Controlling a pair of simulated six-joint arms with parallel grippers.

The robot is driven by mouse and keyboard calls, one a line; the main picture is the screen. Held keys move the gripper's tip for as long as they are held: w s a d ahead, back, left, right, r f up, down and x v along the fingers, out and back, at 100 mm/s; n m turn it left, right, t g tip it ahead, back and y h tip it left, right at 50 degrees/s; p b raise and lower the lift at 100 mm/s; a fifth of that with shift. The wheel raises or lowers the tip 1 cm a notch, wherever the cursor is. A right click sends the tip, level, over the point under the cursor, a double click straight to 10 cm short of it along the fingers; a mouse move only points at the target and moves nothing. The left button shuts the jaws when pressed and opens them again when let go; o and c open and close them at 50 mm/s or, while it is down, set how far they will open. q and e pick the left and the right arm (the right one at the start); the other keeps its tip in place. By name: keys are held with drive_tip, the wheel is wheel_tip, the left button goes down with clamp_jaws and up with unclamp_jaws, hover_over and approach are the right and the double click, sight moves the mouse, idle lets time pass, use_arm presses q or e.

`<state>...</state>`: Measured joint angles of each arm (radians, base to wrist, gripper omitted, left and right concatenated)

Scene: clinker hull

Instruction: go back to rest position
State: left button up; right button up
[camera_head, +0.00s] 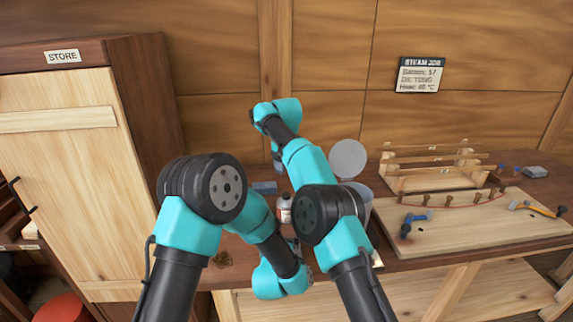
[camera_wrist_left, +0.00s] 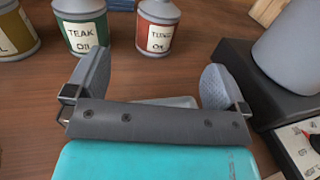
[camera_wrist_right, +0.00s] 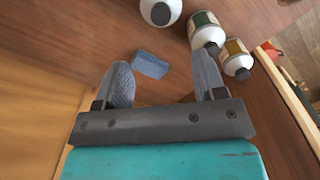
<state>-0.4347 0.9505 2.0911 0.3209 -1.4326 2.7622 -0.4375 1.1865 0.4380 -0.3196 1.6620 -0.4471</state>
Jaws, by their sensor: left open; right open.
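Teak oil (camera_wrist_left: 86,27) and a red-labelled bottle (camera_wrist_left: 158,27) stand just beyond the fingertips. My right gripper (camera_wrist_right: 164,80) is open in the right wrist view. A small blue block (camera_wrist_right: 150,64) lies on the bench beyond and between its fingers; I see no contact.
A white bottle (camera_head: 284,208) stands between my arms. A grey pot (camera_head: 361,200) with a raised round lid (camera_head: 348,158) stands close by my right forearm. The hull jig (camera_head: 435,180) and a board (camera_head: 470,228) with tools lie right. The store cupboard (camera_head: 60,180) stands left.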

use_arm(q)
drive_tip(key=shift+s+a, duration=0.1)
drive_tip(key=shift+s, duration=0.95)
